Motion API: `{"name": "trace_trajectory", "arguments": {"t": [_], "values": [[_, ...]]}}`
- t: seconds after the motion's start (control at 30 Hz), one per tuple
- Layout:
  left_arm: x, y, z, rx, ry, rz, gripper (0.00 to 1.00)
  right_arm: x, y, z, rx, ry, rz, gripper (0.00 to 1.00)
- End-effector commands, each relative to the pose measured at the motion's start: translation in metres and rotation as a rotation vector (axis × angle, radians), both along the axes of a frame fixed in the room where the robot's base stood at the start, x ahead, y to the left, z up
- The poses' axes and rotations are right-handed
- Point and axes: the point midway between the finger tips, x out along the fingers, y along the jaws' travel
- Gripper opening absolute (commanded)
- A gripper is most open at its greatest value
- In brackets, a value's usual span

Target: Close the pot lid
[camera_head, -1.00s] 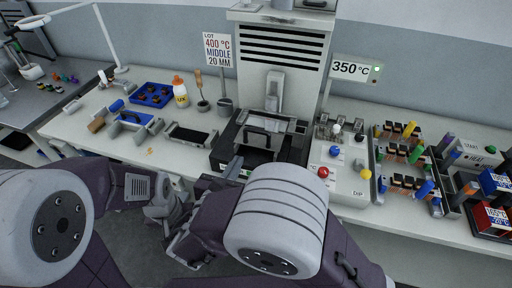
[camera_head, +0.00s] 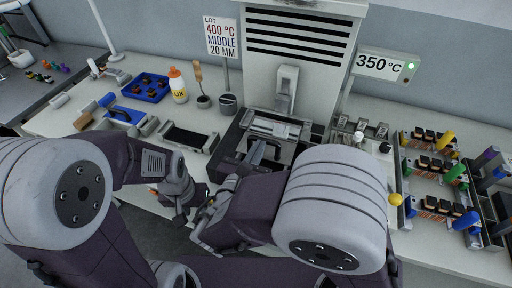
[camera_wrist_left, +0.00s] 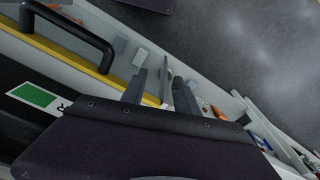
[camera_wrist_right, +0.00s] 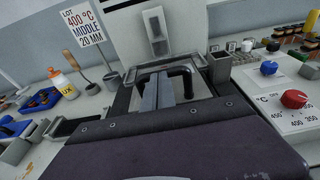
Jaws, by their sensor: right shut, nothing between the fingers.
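The dark pot unit (camera_head: 222,165) stands mid-bench below the vented tower. Its light grey lid plate (camera_head: 272,127) shows toward the back; how far it covers the pot is unclear. A black U-shaped handle (camera_wrist_right: 187,75) stands at the pot in the right wrist view. My right gripper (camera_wrist_right: 158,92) is shut and empty, its fingers overlapping the handle's span in that view; contact cannot be told. It also shows in the head view (camera_head: 257,151). My left gripper (camera_wrist_left: 170,85) looks open and empty near the bench's front edge, beside another black handle (camera_wrist_left: 75,35).
A red knob (camera_wrist_right: 294,99) and blue knob (camera_wrist_right: 269,67) are right of the pot. The LUX bottle (camera_head: 178,86), blue tray (camera_head: 137,91) and dark pad (camera_head: 190,138) are left. Racks of connectors (camera_head: 432,160) stand right.

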Motion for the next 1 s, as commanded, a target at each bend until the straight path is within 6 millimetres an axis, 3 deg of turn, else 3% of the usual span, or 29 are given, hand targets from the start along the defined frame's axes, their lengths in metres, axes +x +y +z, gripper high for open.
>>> {"name": "trace_trajectory", "arguments": {"t": [0.43, 0.8, 1.0], "values": [[0.0, 0.0, 0.0, 0.0, 0.0, 0.0, 0.36, 0.005, -0.003, 0.0, 0.001, 0.001, -0.002, 0.0], [0.0, 0.0, -0.002, 0.0, 0.0, 0.0, 0.36, 0.081, -0.028, -0.002, 0.002, 0.002, -0.004, 0.0], [0.0, 0.0, -0.003, 0.0, 0.0, 0.0, 0.36, 0.093, -0.031, -0.001, -0.001, 0.0, 0.0, 0.0]]}}
